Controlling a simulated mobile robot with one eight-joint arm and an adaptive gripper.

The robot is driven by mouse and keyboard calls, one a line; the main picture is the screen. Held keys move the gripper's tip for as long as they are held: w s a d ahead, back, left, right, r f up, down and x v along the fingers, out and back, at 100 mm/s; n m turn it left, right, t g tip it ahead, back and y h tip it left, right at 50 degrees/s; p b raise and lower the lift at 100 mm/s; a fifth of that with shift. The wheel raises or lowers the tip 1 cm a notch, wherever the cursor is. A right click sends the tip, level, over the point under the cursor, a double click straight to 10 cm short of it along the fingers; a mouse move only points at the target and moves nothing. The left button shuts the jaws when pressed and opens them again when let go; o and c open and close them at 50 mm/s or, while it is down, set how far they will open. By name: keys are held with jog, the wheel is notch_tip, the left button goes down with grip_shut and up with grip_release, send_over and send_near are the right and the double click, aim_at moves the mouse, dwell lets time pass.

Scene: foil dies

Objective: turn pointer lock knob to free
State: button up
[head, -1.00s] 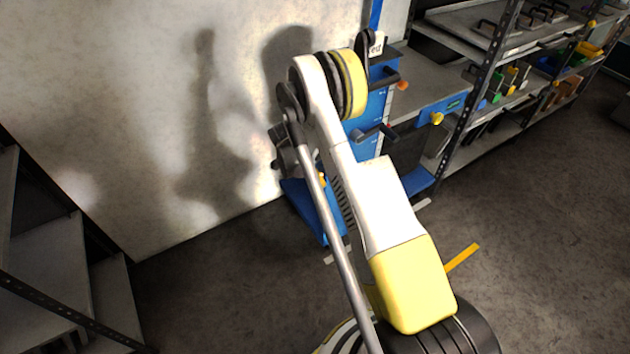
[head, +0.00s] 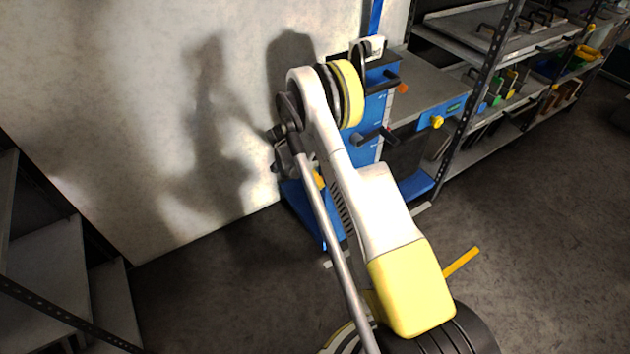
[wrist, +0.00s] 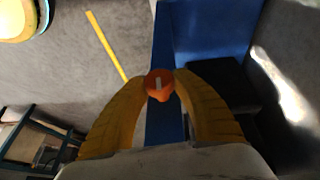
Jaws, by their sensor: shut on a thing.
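An orange knob (wrist: 160,93) with a short white line on its face sits over a narrow blue part in the wrist view. The line runs nearly up and down in the picture. My gripper (wrist: 159,78) has its two yellow fingers on either side of the knob, shut on it. In the head view my arm hides the knob, and only a bit of yellow by the blue machine (head: 376,105) shows near the gripper. I cannot read any lock or free marking.
The blue machine stands against a pale wall, with black handles and a yellow knob (head: 437,122) on its right side. Metal shelving (head: 480,75) is close on the right. Grey steps or shelves (head: 45,250) stand at the left. The floor between is mostly clear.

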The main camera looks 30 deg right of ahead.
jog(key=shift+n+g, duration=0.5)
jog(key=shift+g, duration=1.8)
jog(key=o, duration=1.2)
jog(key=shift+w, duration=0.1)
jog(key=v, duration=1.2)
jog(key=shift+a+f, duration=0.15)
